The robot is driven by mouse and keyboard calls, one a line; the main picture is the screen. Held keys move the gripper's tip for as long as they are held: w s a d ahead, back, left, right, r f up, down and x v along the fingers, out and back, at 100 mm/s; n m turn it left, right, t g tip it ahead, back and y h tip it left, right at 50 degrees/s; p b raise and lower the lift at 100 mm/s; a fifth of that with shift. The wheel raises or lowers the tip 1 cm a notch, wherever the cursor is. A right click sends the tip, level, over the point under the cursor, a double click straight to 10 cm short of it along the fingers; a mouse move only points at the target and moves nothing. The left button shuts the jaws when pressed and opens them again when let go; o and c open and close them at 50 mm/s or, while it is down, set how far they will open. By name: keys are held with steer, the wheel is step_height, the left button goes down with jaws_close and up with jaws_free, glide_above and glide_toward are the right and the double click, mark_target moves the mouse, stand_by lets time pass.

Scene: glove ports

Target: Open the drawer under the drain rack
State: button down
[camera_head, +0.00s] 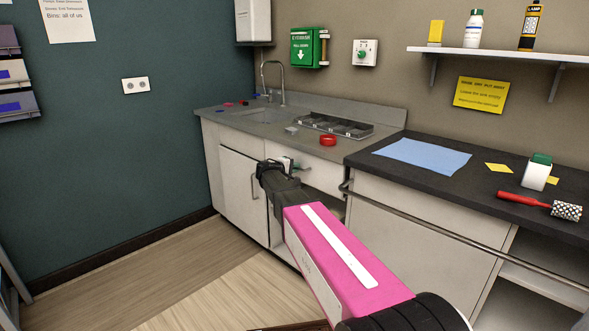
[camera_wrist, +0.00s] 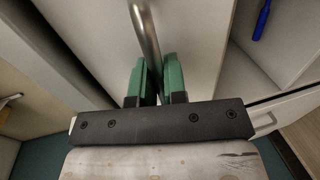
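The drain rack (camera_head: 350,127) is a grey tray with compartments on the counter right of the sink. Below it is a pale drawer front (camera_head: 322,176), partly hidden by my arm. My gripper (camera_head: 291,163) is at the left part of this drawer front, by its bar handle (camera_head: 304,168). In the wrist view, the metal handle bar (camera_wrist: 146,35) runs between the green fingers of my gripper (camera_wrist: 155,85). The fingers are close together around the bar, with little gap beside it. The drawer shows no clear opening in the head view.
A cabinet door (camera_head: 240,190) with a handle is left of my arm. An open bay in the wrist view holds a blue object (camera_wrist: 262,20). The dark worktop (camera_head: 430,180) with a front rail is close on the right.

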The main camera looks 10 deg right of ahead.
steer(key=f+v, duration=0.3)
steer(key=v, duration=1.3)
steer(key=s+a+f+v, duration=0.1)
steer(key=f+v, duration=0.3)
steer(key=v, duration=1.3)
steer(key=shift+a, duration=0.3)
steer(key=shift+s, duration=0.1)
steer(key=c, duration=1.2)
jaws_free()
steer(key=v, duration=1.1)
